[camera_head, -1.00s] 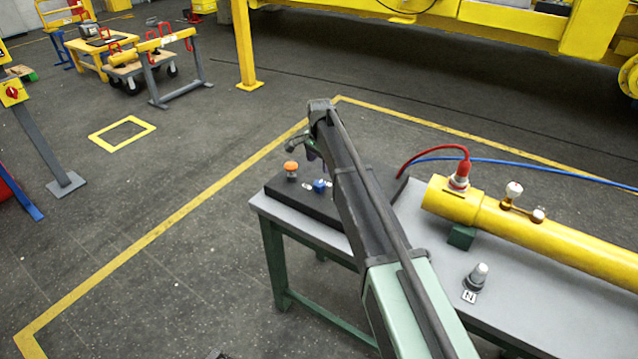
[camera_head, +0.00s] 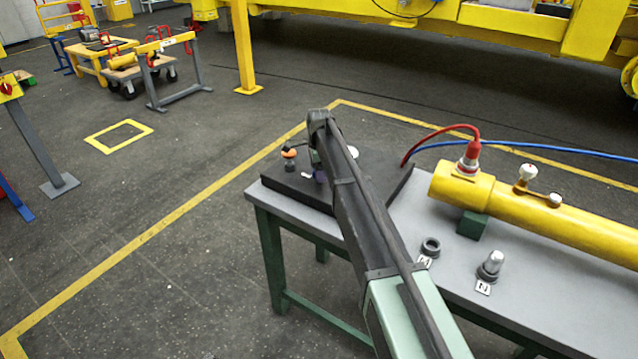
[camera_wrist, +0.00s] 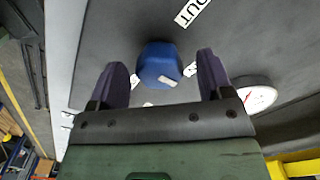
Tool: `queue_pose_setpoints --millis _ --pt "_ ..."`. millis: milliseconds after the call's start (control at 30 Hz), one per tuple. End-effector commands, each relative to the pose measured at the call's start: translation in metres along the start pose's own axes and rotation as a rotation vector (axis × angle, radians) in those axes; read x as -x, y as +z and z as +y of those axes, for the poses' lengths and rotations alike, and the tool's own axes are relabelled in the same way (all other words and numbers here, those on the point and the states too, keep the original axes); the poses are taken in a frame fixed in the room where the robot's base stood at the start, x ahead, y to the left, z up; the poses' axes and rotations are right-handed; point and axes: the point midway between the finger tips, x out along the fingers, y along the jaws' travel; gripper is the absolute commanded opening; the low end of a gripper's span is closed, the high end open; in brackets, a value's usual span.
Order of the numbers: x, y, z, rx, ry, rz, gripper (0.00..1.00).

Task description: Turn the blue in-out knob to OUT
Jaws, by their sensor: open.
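The blue knob (camera_wrist: 158,62) sits on the dark panel in the wrist view. A small white mark on it is toward the lower right of its face. A white OUT label (camera_wrist: 192,12) is above and right of the knob, and a partly covered white label (camera_wrist: 190,72) is at its right. My gripper (camera_wrist: 161,66) is open, with one purple finger on each side of the knob and a visible gap to each. In the head view my gripper (camera_head: 308,162) is over the panel (camera_head: 380,172), where my arm and fingers largely hide the knob.
An orange-topped button (camera_head: 289,154) stands at the panel's left. A round white gauge (camera_wrist: 258,95) is right of my fingers. On the grey bench (camera_head: 405,278) are a yellow cylinder (camera_head: 570,226) with red and blue hoses, a dark ring (camera_head: 430,247) and a grey fitting (camera_head: 491,265).

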Motion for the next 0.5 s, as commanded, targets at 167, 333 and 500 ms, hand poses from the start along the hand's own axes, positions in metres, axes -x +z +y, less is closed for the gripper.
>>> queue_pose_setpoints --millis 167,333,500 --pt "-0.0027 0.0 0.0 0.0 0.0 0.0 0.73" --pt "-0.0022 0.0 0.0001 0.0 0.0 0.0 0.61" --pt "-0.0023 0.0 0.0 0.0 0.0 0.0 0.35"
